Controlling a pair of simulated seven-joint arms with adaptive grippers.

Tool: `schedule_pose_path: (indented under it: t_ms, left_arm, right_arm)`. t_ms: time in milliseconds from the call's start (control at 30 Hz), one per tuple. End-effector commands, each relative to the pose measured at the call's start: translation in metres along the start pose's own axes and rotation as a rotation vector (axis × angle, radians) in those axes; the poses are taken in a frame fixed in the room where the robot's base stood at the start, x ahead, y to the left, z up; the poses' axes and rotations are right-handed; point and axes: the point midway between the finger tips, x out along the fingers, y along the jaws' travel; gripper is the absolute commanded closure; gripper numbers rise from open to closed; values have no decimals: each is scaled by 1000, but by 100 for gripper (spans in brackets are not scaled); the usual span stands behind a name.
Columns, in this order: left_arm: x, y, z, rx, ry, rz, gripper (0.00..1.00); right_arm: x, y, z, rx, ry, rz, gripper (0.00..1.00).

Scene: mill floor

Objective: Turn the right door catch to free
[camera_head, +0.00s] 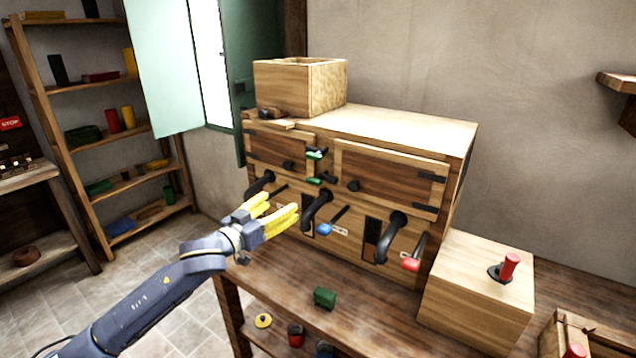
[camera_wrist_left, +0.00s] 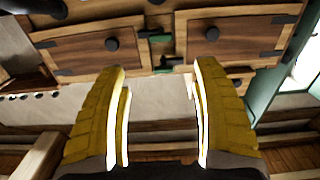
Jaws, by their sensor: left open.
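The wooden cabinet has a left door (camera_head: 278,149) and a right door (camera_head: 388,174), both shut, each with a dark round knob. Two small green-handled catches, an upper one (camera_head: 316,154) and a lower one (camera_head: 322,179), sit on the post between the doors. I cannot tell which belongs to the right door, nor their exact turn. My left gripper (camera_head: 279,205) is open and empty, its yellow fingers in front of the cabinet, below and left of the catches and apart from them. In the left wrist view the doors and green catches (camera_wrist_left: 160,38) show beyond the fingers. My right gripper is out of view.
Black curved handles (camera_head: 317,209) and blue- and red-tipped levers (camera_head: 411,263) stick out below the doors. An open wooden box (camera_head: 300,88) stands on top. A block with a red lever (camera_head: 478,283) is at the right. A green block (camera_head: 325,298) lies on the bench.

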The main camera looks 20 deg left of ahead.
Motion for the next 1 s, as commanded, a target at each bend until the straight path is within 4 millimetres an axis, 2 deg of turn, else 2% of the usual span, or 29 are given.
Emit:
schedule_pose_path:
  t_ms: [167,700,1000]
  left_arm:
    - [22,0,-1,2,2,-1,33]
    - [118,-1,-1,3,1,-3,33]
    - [155,-1,0,3,0,-3,33]
  right_arm:
    - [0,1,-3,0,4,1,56]
    - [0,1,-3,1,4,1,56]
    - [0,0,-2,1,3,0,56]
